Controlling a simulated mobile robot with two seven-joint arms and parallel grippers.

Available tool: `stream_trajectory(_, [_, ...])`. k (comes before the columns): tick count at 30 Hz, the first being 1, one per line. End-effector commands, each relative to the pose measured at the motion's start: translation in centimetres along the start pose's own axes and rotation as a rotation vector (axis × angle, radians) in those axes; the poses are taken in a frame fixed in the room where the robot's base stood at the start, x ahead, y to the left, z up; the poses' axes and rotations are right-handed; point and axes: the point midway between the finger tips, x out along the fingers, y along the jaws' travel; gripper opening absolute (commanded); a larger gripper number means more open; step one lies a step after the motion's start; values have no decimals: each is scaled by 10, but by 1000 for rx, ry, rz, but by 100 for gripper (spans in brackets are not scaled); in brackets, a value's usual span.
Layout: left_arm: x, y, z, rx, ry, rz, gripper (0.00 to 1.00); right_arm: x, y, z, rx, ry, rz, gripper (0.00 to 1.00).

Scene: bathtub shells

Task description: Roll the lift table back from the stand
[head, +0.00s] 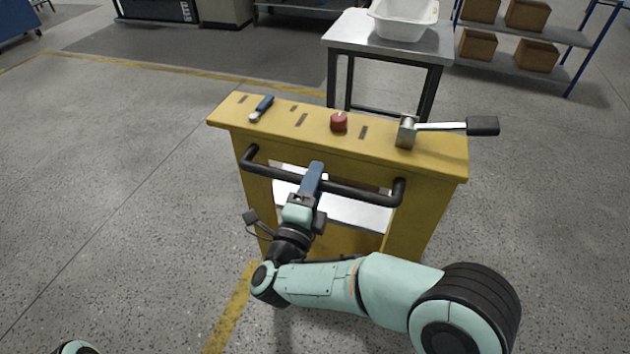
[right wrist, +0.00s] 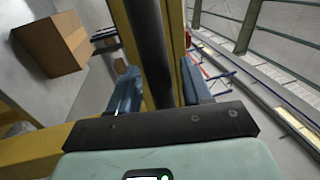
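The yellow lift table (head: 330,145) stands in the middle of the head view with a black push handle (head: 350,192) on its near side. Behind it, apart or touching I cannot tell, is the metal-topped stand (head: 345,36), bearing a white bathtub shell (head: 403,20). My right gripper (head: 315,172) is at the left-middle part of the handle. In the right wrist view the handle bar (right wrist: 150,50) passes between its two blue fingers (right wrist: 160,75). A narrow gap seems to show beside the right finger. My left gripper is out of view.
On the yellow top are a blue-handled lever (head: 263,107), a red knob (head: 339,121) and a metal lever with a black grip (head: 482,126). A shelf of cardboard boxes (head: 536,55) is at the back right. The floor (head: 110,170) left of the table is clear.

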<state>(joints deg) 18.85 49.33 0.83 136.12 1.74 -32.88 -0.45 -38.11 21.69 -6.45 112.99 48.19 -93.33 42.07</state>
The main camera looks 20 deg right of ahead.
Motion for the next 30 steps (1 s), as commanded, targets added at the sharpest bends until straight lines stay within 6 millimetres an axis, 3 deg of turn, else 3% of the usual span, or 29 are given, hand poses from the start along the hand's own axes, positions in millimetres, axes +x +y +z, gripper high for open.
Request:
stream_trajectory(6, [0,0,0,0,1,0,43,-2,0,0,0,-1,-1,49])
stream_trajectory(10, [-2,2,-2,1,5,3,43,-14,0,1,0,-4,1,49])
stream_trajectory(21, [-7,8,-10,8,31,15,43,-94,0,2,-1,-6,1,49])
stream_trajectory(30, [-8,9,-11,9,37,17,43,-131,0,0,0,-2,0,49])
